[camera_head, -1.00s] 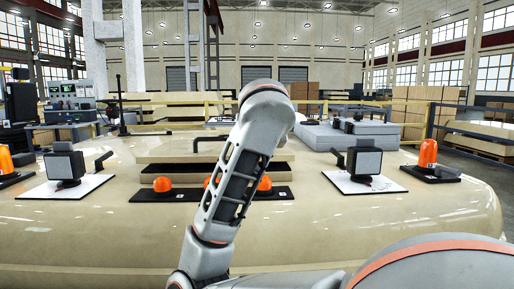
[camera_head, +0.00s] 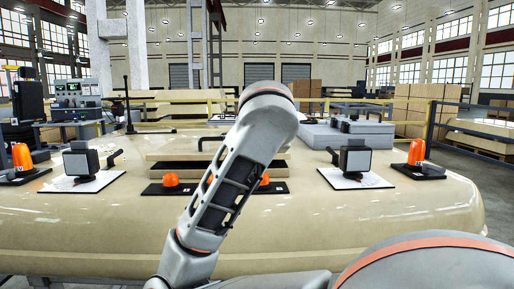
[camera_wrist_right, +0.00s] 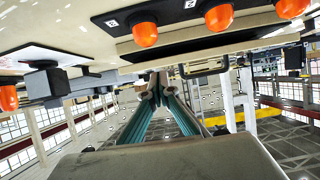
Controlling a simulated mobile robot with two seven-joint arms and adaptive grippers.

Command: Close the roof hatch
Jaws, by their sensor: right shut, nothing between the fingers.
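The roof hatch (camera_head: 172,146) is a flat beige panel in the middle of the cab roof (camera_head: 90,222) in the head view. A dark gap shows under its front edge, above a beige frame, so it stands raised. A black bar handle (camera_head: 205,139) is on its left part; my right arm hides the hatch's middle and right. My right gripper (camera_wrist_right: 155,86) is shut and empty in the right wrist view, near a dark handle-like bar (camera_wrist_right: 205,71); contact cannot be told. The arm hides this gripper in the head view. My left gripper is not in view.
Orange lamps (camera_head: 171,181) on a black strip lie in front of the hatch. Black-framed square lamps (camera_head: 81,161) (camera_head: 355,157) on white plates flank it. Orange beacons (camera_head: 22,157) (camera_head: 417,153) stand farther out. A grey box unit (camera_head: 345,132) is behind at right.

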